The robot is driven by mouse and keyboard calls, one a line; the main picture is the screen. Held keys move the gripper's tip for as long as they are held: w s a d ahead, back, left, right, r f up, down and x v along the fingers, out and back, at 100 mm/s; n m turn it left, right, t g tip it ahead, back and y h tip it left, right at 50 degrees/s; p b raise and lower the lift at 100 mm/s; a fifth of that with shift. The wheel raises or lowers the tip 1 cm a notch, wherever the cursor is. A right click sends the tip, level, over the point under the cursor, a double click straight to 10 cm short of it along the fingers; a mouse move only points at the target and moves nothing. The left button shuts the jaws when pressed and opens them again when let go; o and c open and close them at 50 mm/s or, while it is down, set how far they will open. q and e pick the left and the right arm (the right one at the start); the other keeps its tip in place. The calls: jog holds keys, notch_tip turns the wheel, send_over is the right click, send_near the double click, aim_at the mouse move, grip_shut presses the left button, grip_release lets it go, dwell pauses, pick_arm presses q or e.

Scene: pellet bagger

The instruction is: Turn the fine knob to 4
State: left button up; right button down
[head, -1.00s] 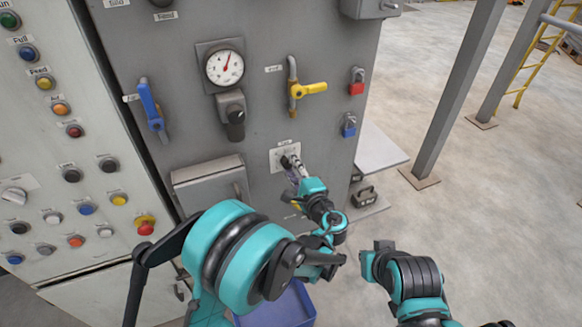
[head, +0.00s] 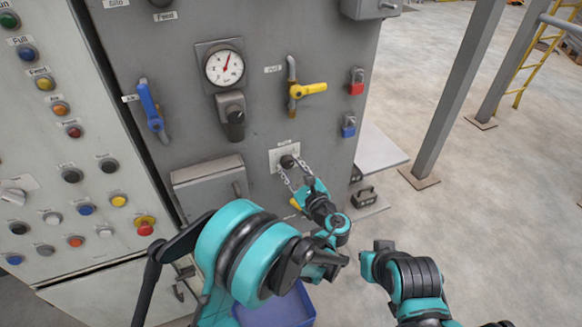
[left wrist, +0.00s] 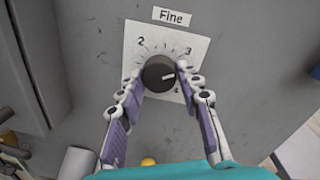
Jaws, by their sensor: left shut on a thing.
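The fine knob (left wrist: 158,73) is a round black knob on a white dial plate under a "Fine" label in the left wrist view. Its white mark points right, below the 3; the 2 is at upper left. In the head view the knob (head: 287,161) is on the grey cabinet's lower front. My left gripper (left wrist: 161,75) has a finger on each side of the knob and is shut on it; it also shows in the head view (head: 291,167). My right gripper's fingers do not show.
A grey box (head: 207,181) sticks out at left. A blue bin (head: 285,308) is below.

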pick_arm(q)
jog(key=m, duration=0.4)
jog(key=shift+m, duration=0.3)
jog(key=m, duration=0.3)
jog(key=shift+f+m+t, duration=0.1)
jog(key=shift+m+t, duration=0.2)
jog(key=shift+m, duration=0.1)
jog(key=m, duration=0.3)
jog(key=shift+a+m, duration=0.1)
jog(key=shift+m, duration=2.1)
jog(key=o, duration=1.2)
jog(key=shift+c, duration=0.2)
